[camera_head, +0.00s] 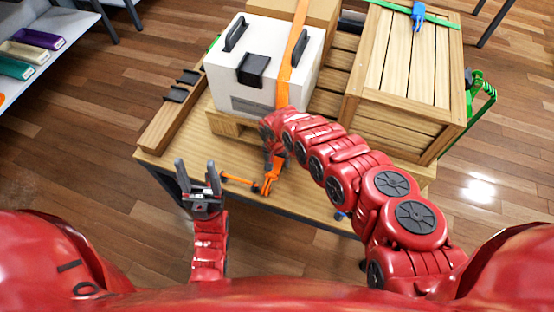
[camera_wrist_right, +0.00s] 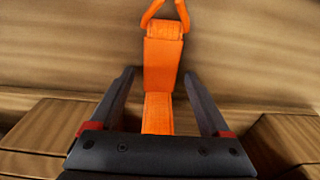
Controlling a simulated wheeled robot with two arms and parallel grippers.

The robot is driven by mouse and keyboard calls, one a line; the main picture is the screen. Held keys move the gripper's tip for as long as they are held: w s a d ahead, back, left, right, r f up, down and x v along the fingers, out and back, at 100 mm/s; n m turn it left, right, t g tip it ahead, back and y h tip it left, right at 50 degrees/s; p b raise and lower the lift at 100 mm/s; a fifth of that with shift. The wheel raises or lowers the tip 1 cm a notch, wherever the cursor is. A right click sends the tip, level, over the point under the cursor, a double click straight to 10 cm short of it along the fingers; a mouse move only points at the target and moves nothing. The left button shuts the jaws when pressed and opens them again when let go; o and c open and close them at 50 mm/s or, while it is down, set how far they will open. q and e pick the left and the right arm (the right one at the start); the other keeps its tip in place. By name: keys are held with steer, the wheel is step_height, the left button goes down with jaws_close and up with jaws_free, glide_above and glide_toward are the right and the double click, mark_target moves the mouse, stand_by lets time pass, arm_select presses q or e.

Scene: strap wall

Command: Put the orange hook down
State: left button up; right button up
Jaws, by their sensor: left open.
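The orange strap (camera_head: 292,55) runs over the white case and down its front. The orange hook (camera_wrist_right: 165,12) shows as a bent loop at the strap's end in the right wrist view, lying against or just above a wooden surface; its tip is cut off by the frame. My right gripper (camera_wrist_right: 158,74) is open, with the strap between its fingers and a gap on both sides. In the head view my right arm hides most of that gripper. My left gripper (camera_head: 198,176) is open and empty, in front of the table's near left edge.
A white case (camera_head: 225,75) with black handles and a slatted wooden crate (camera_head: 400,65) stand on the wooden table (camera_head: 318,205). Orange metal parts (camera_head: 268,183) lie near its front edge. A blue buckle on a green strap (camera_head: 418,14) crosses the crate. Shelves stand far left.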

steer(key=shift+r, duration=0.5)
step_height(320, 180, up, 11)
steer(key=s+p, duration=0.1)
steer(key=p, duration=0.1)
steer(key=shift+a, duration=0.25)
steer(key=shift+s, duration=0.1)
stand_by(0.4)
